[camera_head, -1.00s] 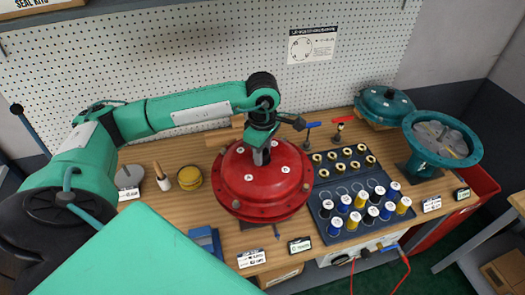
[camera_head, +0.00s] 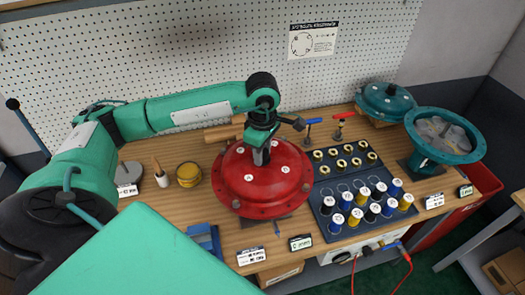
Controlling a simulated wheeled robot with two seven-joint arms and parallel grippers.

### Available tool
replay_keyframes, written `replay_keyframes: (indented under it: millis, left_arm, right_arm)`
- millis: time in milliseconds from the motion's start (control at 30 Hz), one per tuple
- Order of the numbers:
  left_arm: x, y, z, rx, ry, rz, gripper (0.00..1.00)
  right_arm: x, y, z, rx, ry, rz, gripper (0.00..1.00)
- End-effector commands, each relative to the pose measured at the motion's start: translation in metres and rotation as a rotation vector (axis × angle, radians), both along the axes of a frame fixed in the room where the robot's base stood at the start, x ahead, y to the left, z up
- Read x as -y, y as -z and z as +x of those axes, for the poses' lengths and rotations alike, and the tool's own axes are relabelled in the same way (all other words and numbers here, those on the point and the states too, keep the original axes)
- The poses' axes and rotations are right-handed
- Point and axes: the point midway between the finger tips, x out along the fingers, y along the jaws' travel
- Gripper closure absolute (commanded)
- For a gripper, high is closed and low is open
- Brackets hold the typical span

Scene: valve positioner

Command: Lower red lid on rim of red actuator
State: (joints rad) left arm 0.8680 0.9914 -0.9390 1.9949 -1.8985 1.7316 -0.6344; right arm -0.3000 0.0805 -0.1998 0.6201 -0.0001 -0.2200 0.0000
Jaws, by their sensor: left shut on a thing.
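The red lid (camera_head: 262,178) is a domed disc with white marks and a flange, in the middle of the head view. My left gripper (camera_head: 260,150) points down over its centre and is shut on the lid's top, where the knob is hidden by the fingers. The red actuator is below the lid and mostly hidden by it; I cannot tell whether the flange touches the rim. My right gripper is not in view.
A teal open actuator (camera_head: 440,140) and a teal lid (camera_head: 385,101) stand at the right. A dark tray (camera_head: 333,192) with several spools sits close to the right of the red lid. A yellow tin (camera_head: 188,174) and a blue block (camera_head: 204,241) are at the left.

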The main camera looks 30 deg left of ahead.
Motion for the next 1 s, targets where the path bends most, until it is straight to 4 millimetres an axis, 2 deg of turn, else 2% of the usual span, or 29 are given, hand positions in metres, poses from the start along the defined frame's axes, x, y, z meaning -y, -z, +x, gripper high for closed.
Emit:
replay_keyframes:
  millis: [267,300,400,767,867,1000]
  left_arm:
    - [0.000,-0.001,0.001,0.003,0.000,-0.001,1.00]
    - [0.000,-0.001,0.001,0.003,0.000,-0.001,0.60]
    - [0.000,-0.001,0.001,0.002,0.000,-0.001,0.42]
    - [0.000,-0.002,0.000,-0.001,0.000,0.001,0.42]
    - [0.000,-0.012,0.001,0.003,0.000,-0.001,0.42]
    - [0.000,-0.038,0.002,0.007,0.000,0.000,0.42]
  right_arm:
    - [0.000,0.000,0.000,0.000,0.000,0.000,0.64]
    - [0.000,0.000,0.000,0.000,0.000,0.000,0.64]
    - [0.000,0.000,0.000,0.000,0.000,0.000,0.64]
    - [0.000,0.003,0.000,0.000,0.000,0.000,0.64]
    - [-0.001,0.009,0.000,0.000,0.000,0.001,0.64]
    - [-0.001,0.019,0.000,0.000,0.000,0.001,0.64]
